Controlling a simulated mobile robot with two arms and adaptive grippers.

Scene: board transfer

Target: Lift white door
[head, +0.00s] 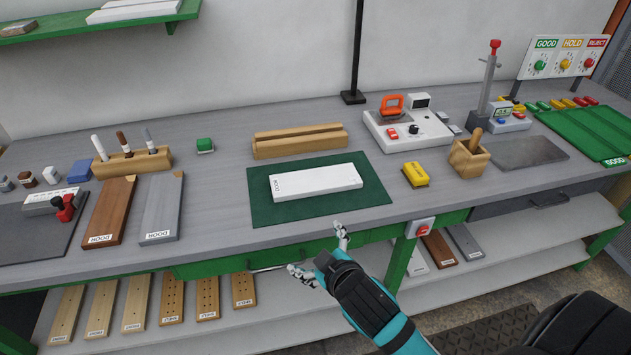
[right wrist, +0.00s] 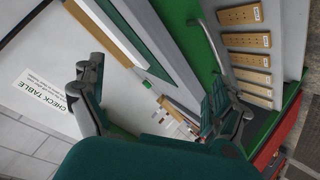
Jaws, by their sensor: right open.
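The white door (head: 316,182) is a flat white board with a small "DOOR" label at its left end. It lies flat on a dark green mat (head: 262,206) in the middle of the workbench. My right gripper (head: 318,254) is open and empty, in front of the bench's front edge and nearer to me than the board. It does not touch the board. In the right wrist view its two fingers (right wrist: 157,100) are spread wide, with the pale board edge (right wrist: 112,30) and green mat beyond them. My left gripper is not in view.
A brown door (head: 110,208) and a grey door (head: 162,206) lie to the left. A wooden rack (head: 300,142) stands behind the mat. A yellow block (head: 415,174) and a wooden cup (head: 469,158) are to the right. A drawer handle (head: 280,266) sits below the bench edge.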

